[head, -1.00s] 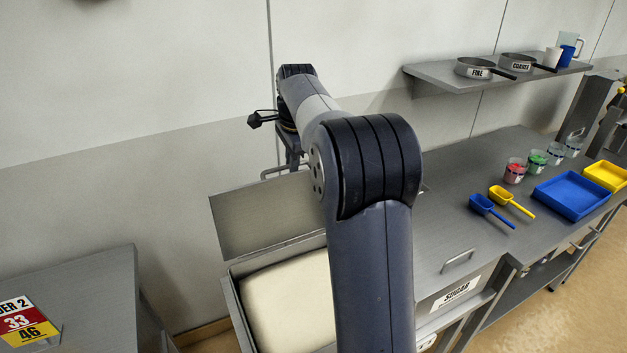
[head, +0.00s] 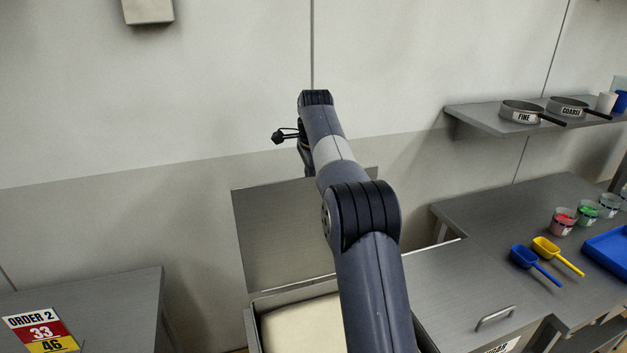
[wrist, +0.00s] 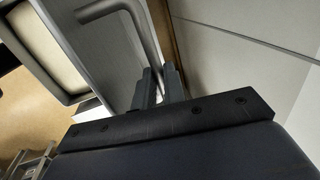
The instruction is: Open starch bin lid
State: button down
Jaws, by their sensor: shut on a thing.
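The raised grey metal lid (head: 280,238) of the bin stands steeply up at the back of the bin (head: 254,313). White starch fills the open bin (head: 300,326), and my arm covers its right part. In the wrist view the lid (wrist: 112,65) carries a bent bar handle (wrist: 143,32). My gripper (wrist: 161,85) is shut on this handle, with its two fingers at the lower end of the bar. In the head view my arm's far end is above the lid's top edge, and the fingers and handle are hidden there.
A closed lid with a handle (head: 496,317) lies right of the bin. The right counter holds a blue scoop (head: 535,262), a yellow scoop (head: 557,252), cups and a blue tray (head: 612,252). A wall shelf (head: 490,117) holds sieves.

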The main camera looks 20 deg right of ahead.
jog(key=shift+w+f, duration=0.3)
jog(key=shift+w, duration=0.3)
jog(key=shift+w+f, duration=0.25)
jog(key=shift+w, duration=0.4)
jog(key=c, duration=1.6)
grip_release()
jog(key=shift+w+d, duration=0.1)
jog(key=shift+w, duration=0.05)
jog(key=shift+c, duration=0.2)
jog(key=shift+o, duration=0.8)
jog(key=shift+r, duration=0.15)
jog(key=shift+s+r, duration=0.1)
jog(key=shift+s, duration=0.15)
